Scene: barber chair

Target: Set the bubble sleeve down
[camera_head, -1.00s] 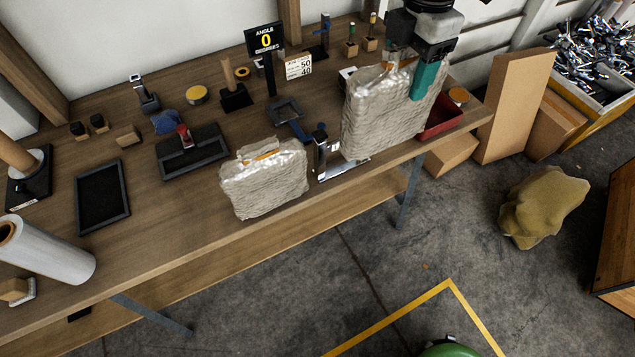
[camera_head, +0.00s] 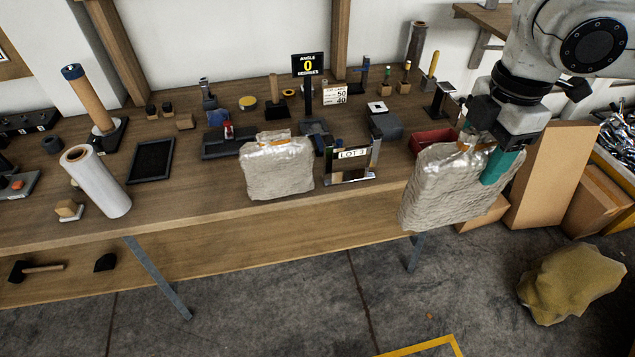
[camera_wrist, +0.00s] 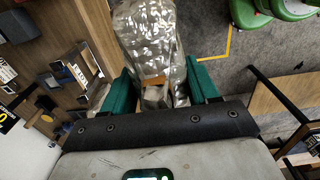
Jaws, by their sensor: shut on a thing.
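My gripper (camera_head: 488,160) is shut on a silvery, crinkled bubble sleeve (camera_head: 447,193) with an orange strip near its top. The sleeve hangs upright in front of the bench's right end, with floor behind its lower part. In the wrist view the sleeve (camera_wrist: 150,40) sits between my two teal fingers (camera_wrist: 163,90). A second, similar sleeve (camera_head: 277,170) stands on the wooden bench (camera_head: 215,190) near its front edge. The held sleeve hides part of the bench's right end.
A LOT 3 sign (camera_head: 352,162) stands right of the second sleeve. A red tray (camera_head: 432,138) is behind the held sleeve. A black tray (camera_head: 150,160) and a white roll (camera_head: 97,182) are at left. Cardboard boxes (camera_head: 548,175) and a tan sack (camera_head: 568,283) stand on the floor at right.

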